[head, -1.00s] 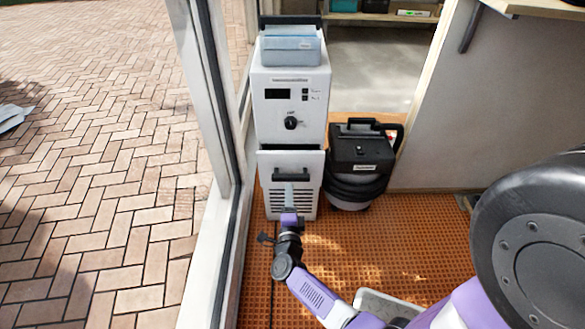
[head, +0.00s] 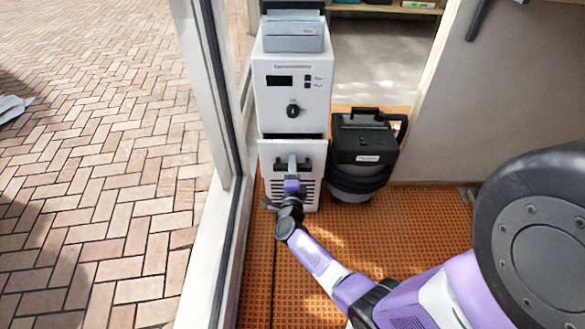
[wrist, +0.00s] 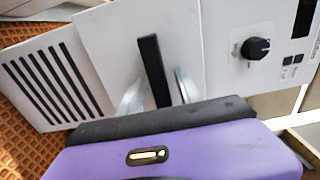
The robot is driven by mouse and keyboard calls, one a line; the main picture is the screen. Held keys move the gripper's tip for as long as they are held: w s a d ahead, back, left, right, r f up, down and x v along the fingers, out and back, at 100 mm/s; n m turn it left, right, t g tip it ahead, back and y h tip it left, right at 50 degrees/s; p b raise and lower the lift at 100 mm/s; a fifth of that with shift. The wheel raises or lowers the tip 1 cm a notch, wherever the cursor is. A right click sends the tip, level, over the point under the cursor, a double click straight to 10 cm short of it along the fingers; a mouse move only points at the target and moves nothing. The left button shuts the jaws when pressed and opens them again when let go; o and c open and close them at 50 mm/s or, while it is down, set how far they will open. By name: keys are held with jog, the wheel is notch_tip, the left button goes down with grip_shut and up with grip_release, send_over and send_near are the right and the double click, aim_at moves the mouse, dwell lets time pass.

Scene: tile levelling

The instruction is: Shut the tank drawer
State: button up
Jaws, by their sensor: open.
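The tank drawer's white front (head: 315,152) is the upper part of the lower half of a white machine, and shows close up in the wrist view (wrist: 105,35). Small gaps show between fingers and bar. The fingertips' depth is hard to judge.
The machine's upper body (head: 292,85) has a knob and display, with a blue-grey box (head: 293,38) on top. A black canister (head: 362,155) stands close at the right. A glazed frame (head: 222,110) runs close at the left. Orange grid floor (head: 400,235) lies open in front.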

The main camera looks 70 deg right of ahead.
grip_shut()
dwell(1.3)
